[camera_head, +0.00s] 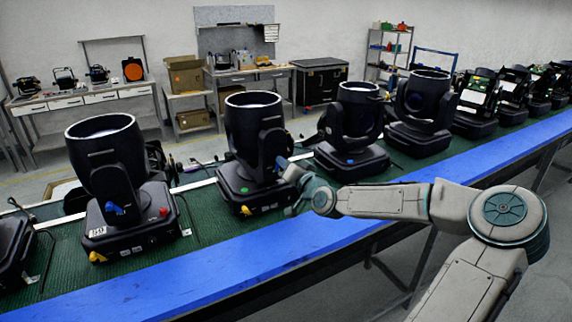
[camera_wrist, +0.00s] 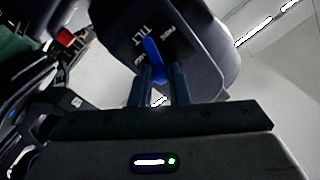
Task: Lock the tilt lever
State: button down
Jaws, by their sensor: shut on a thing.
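A black moving-head lamp (camera_head: 255,140) stands on the green belt, its barrel upright. Its blue tilt lever (camera_wrist: 152,54) shows in the wrist view on the black yoke arm (camera_wrist: 185,50), between white TILT and FREE lettering. My gripper (camera_wrist: 160,78) is shut on this lever, its two dark fingers on either side of the lower end. The lever's upper end sticks out beyond the fingertips. In the head view my gripper (camera_head: 288,172) is at the right side of this lamp, and the lever is small and partly hidden there. Any lock lettering is not readable.
Similar lamps stand close on both sides, one at the left (camera_head: 115,185) and one at the right (camera_head: 351,130), with more further along. A blue rail (camera_head: 235,255) edges the belt's near side. Benches and boxes are at the back wall.

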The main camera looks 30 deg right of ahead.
jog(key=shift+d+f+m, duration=0.1)
jog(key=shift+d+m, duration=0.2)
jog(key=shift+m, duration=0.7)
jog(key=c, duration=1.4)
grip_release()
